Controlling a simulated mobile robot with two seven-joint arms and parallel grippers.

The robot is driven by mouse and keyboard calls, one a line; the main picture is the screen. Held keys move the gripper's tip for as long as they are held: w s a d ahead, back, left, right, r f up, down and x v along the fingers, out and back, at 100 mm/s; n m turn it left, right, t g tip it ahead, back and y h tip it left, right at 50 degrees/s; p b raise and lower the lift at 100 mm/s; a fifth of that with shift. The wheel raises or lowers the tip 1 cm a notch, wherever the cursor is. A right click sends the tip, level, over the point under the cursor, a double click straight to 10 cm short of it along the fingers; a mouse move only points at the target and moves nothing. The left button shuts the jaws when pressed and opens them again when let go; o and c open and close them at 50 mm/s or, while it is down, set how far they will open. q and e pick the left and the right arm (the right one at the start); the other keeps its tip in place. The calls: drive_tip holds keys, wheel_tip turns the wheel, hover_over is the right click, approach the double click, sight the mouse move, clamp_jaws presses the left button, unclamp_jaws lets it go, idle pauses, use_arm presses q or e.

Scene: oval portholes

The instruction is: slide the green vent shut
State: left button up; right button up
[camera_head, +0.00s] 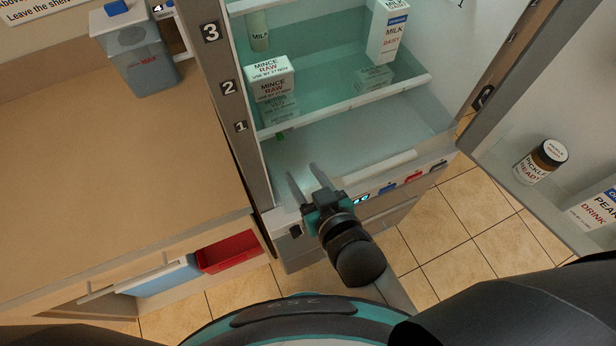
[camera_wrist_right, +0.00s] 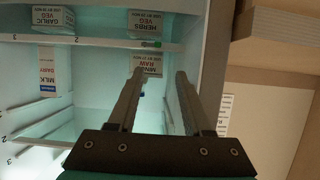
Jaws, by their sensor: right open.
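A small green piece (camera_head: 280,135), which I take to be the green vent, shows just under the front edge of the lower fridge shelf near its left end. A green piece also shows on the pale shelf strip in the right wrist view (camera_wrist_right: 151,44). It is too small to tell how far open it is. My right gripper (camera_head: 304,176) is open and empty, at the fridge's lower left front, with its fingers pointing inward, short of the green piece. In the right wrist view its two fingers (camera_wrist_right: 160,78) stand apart. My left gripper is not in view.
The fridge shelf (camera_head: 350,104) carries a mince box (camera_head: 270,68) and a milk carton (camera_head: 388,30). The open fridge door at right holds a pickle jar (camera_head: 541,161). A wooden counter (camera_head: 110,150) stands left, with a red bin (camera_head: 228,252) below. The fridge floor looks clear.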

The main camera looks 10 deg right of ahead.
drive_tip(key=shift+v, duration=0.8)
drive_tip(key=shift+f, duration=0.1)
drive_tip(key=s+d+f+g+h+b, duration=0.1)
drive_tip(key=s+d+f+g+b, duration=0.15)
drive_tip(key=f, duration=0.65)
drive_tip(key=s+d+f+g+b, duration=0.1)
drive_tip(key=s+f, duration=0.2)
drive_tip(key=f, duration=0.7)
drive_tip(key=s+d+f+g+h+b, duration=0.1)
drive_tip(key=s+d+f+g+b, duration=0.15)
drive_tip(key=f, duration=0.65)
drive_tip(key=s+d+f+g+h+b, duration=0.1)
drive_tip(key=s+d+f+g+b, duration=0.1)
drive_tip(key=s+f, duration=0.7)
drive_tip(key=s+d+f+m+g+h+b, duration=0.1)
drive_tip(key=s+d+f+g+b, duration=0.1)
drive_tip(key=s+d+f, duration=0.5)
drive_tip(key=s+f+g, duration=0.1)
drive_tip(key=s+f, duration=0.1)
drive_tip(key=s, duration=0.1)
drive_tip(key=shift+s+d+f+g+b, duration=0.25)
drive_tip(key=shift+d+f+g+b, duration=0.05)
drive_tip(key=shift+g+b, duration=0.1)
drive_tip(key=shift+c, duration=0.2)
